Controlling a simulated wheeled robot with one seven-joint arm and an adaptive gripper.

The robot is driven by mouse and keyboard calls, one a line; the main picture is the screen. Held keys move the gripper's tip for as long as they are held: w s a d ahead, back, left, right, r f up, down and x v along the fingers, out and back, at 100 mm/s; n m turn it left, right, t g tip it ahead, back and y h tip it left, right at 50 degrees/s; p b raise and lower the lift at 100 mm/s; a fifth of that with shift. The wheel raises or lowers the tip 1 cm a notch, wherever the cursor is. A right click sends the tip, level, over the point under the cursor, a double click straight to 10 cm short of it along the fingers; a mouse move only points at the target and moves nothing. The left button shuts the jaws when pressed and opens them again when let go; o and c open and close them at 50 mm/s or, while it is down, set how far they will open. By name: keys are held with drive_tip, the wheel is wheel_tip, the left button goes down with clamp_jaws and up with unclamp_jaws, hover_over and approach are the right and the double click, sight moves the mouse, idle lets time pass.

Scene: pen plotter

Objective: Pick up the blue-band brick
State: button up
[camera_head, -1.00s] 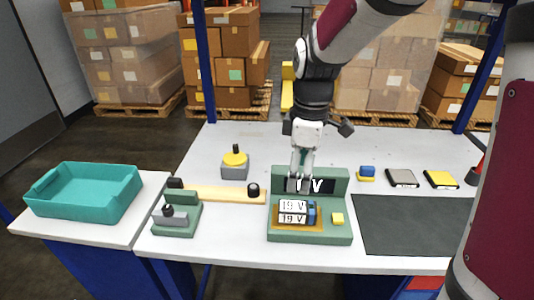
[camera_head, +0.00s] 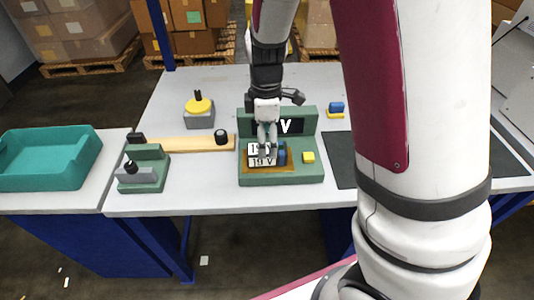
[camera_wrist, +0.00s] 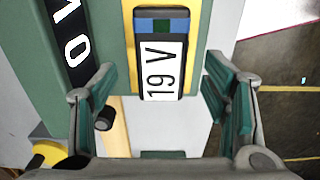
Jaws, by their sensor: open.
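The brick (camera_head: 262,162) carries white "19 V" labels and has a blue end, and lies on the orange-brown pad of a green stand (camera_head: 285,180). In the wrist view the brick (camera_wrist: 162,70) shows its white label and a blue and green band at one end. My gripper (camera_head: 267,148) is over the brick and hides part of its upper label. In the wrist view my gripper (camera_wrist: 160,82) is open, with one finger on each side of the brick and gaps between. Contact with the brick is not visible.
The stand's upright back with a dark "V" display (camera_head: 289,126) rises behind. A green fixture (camera_head: 145,172), wooden bar (camera_head: 185,144) and teal bin (camera_head: 50,160) are to the left. A dark mat (camera_head: 340,174) lies right.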

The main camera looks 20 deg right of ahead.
sight(267, 148)
wheel_tip(267, 148, down, 4)
drive_tip(key=shift+s+d+f, duration=0.1)
drive_tip(key=shift+d+f, duration=0.05)
drive_tip(key=shift+f, duration=0.05)
clamp_jaws()
drive_tip(key=shift+r, duration=0.1)
